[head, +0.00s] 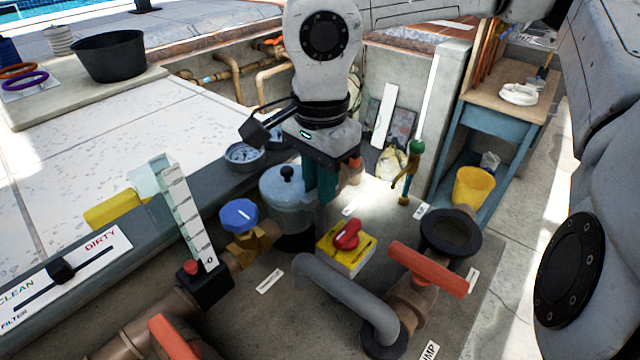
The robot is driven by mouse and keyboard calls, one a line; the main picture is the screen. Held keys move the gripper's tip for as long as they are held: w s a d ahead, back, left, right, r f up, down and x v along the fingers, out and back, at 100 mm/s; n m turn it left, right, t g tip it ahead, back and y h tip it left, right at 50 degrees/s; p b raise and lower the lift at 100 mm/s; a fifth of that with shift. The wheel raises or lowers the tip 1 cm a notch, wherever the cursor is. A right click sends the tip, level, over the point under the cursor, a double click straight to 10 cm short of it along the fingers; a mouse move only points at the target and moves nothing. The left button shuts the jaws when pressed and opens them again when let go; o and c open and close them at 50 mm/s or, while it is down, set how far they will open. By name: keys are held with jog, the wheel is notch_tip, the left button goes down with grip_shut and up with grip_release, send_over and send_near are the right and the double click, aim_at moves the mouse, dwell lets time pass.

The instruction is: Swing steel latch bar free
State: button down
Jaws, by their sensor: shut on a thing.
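My gripper (321,188) points down in the middle of the head view, its teal fingers closed beside the right side of the pot with the clear grey lid (280,190). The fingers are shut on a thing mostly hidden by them. A narrow grey piece, which looks like the steel latch bar (320,214), shows just below the fingertips. Its full length, pivot and angle cannot be made out. The pot has a black knob (287,173) on top.
Close by stand a yellow box with a red knob (347,236), a blue knob (240,215), a curved grey pipe (345,295) and a red-handled valve (428,268). A blue shelf (477,128) holds a yellow bucket (473,187).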

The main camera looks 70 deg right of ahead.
jog(key=shift+n, duration=0.5)
jog(key=c, duration=1.1)
grip_release()
notch_tip(320, 180, up, 11)
jog(key=shift+f, duration=0.1)
